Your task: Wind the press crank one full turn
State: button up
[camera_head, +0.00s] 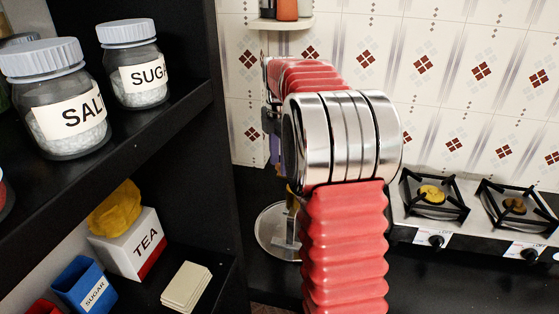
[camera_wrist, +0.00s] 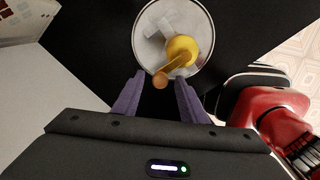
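The press shows in the wrist view as a round, pale metal dish or plate (camera_wrist: 150,40) with a yellow round part (camera_wrist: 181,49) over it. A thin crank arm runs from the yellow part to an orange-brown knob (camera_wrist: 160,82). My gripper (camera_wrist: 160,77) is open, with its two purple fingers on either side of the knob. I cannot tell whether the knob is at finger depth, and no contact shows. In the head view the press (camera_head: 274,235) is mostly hidden behind my red arm, with its round edge and a post showing.
A hob with black grates (camera_head: 433,194) stands right of my arm against the tiled wall. A dark shelf (camera_head: 150,140) on the left holds a salt jar (camera_head: 68,105), a sugar jar (camera_head: 136,68) and a tea box (camera_head: 130,248). A small wall shelf (camera_head: 283,24) is above.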

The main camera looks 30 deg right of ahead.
jog(key=shift+c, duration=0.3)
grip_shut()
jog(key=shift+m, duration=0.3)
jog(key=s+d+m, duration=0.2)
jog(key=d+m, duration=0.2)
jog(key=m, duration=0.8)
jog(key=s+d+m, duration=0.1)
jog(key=d+m, duration=0.3)
jog(key=m, duration=0.8)
jog(key=shift+s+d, duration=0.35)
jog(key=shift+d, duration=0.05)
